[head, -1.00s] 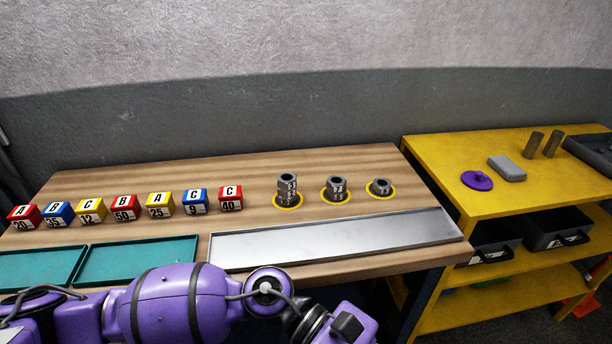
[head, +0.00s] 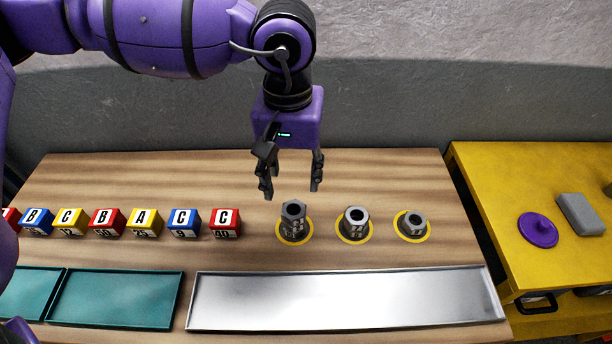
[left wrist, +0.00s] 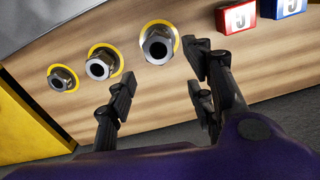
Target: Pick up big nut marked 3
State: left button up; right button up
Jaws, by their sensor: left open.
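Three grey hex nut pieces stand in yellow rings on the wooden table. The tallest, a stack (head: 294,220), is on the left; a shorter one (head: 354,222) is in the middle and the lowest (head: 413,223) on the right. Their markings are too small to read surely. In the left wrist view the tall stack (left wrist: 157,47) is at top centre, with the middle nut (left wrist: 99,66) and low nut (left wrist: 62,79) to its left. My left gripper (head: 290,190) is open and empty, fingers down, above and just behind the tall stack, apart from it. My right gripper is out of view.
Several lettered blocks (head: 144,222) stand in a row left of the nuts. A long metal tray (head: 340,300) and green trays (head: 115,298) lie along the front. A yellow shelf (head: 485,200) with a purple lidded disc (head: 538,230) and grey block (head: 581,214) stands right.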

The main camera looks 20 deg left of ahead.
aim_at(297, 209)
pick_arm(q)
jog(key=shift+w+a, duration=0.1)
jog(key=shift+w, duration=0.2)
jog(key=shift+s+f, duration=0.1)
jog(key=shift+f, duration=0.1)
jog(key=shift+s+d+f, duration=0.1)
jog(key=shift+s+f, duration=0.25)
jog(key=shift+f, duration=0.25)
jog(key=shift+s+d+f, duration=0.1)
jog(key=shift+s+f, duration=0.25)
jog(key=shift+f, duration=0.25)
jog(key=f, duration=0.3)
jog(key=shift+d+f+p, duration=0.3)
jog(key=shift+f+p, duration=0.05)
jog(key=shift+p, duration=0.05)
jog(key=shift+f, duration=0.4)
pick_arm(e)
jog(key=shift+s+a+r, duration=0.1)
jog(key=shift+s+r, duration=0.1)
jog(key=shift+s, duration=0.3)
pick_arm(q)
grip_shut()
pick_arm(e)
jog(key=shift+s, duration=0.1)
